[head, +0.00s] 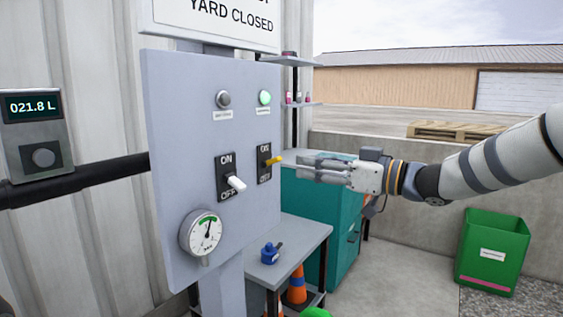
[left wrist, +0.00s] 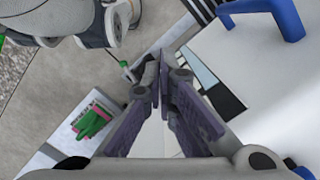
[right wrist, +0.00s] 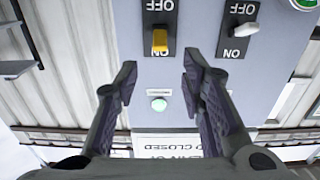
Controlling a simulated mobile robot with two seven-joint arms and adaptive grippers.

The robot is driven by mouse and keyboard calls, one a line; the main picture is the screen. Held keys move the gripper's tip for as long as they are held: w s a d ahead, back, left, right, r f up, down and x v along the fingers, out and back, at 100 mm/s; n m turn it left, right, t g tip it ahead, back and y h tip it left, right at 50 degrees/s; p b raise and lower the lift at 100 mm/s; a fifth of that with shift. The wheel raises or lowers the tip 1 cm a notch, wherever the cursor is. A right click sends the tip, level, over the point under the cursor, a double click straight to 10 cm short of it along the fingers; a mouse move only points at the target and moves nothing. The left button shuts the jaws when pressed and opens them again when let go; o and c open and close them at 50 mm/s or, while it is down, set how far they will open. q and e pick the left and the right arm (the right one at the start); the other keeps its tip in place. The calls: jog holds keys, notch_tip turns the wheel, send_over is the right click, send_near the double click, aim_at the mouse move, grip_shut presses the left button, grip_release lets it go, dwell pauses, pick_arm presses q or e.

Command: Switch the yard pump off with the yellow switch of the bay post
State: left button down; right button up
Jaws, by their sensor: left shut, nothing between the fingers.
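The yellow switch (head: 273,160) is on the right of the grey-blue bay post panel (head: 185,130), its lever sticking out and tilted toward ON. In the upside-down right wrist view the yellow lever (right wrist: 160,42) lies over its ON label. A lit green lamp (head: 264,98) is above it and also shows in the right wrist view (right wrist: 159,104). My right gripper (head: 302,168) is open and empty, just right of the yellow lever and apart from it; the lever shows beyond the gap between its fingertips (right wrist: 159,66). My left gripper (left wrist: 157,78) is shut and empty, away from the panel.
A white switch (head: 236,183) sits left of the yellow one, its lever low near OFF, under an unlit grey lamp (head: 223,99). A gauge (head: 201,233) is below. A side table (head: 295,240) with a blue object, a teal cabinet (head: 345,205) and a green bin (head: 493,250) stand to the right.

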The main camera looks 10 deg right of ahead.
aim_at(273, 161)
jog(key=x, duration=0.8)
jog(key=shift+f+b, duration=0.4)
jog(key=shift+b, duration=0.05)
grip_shut()
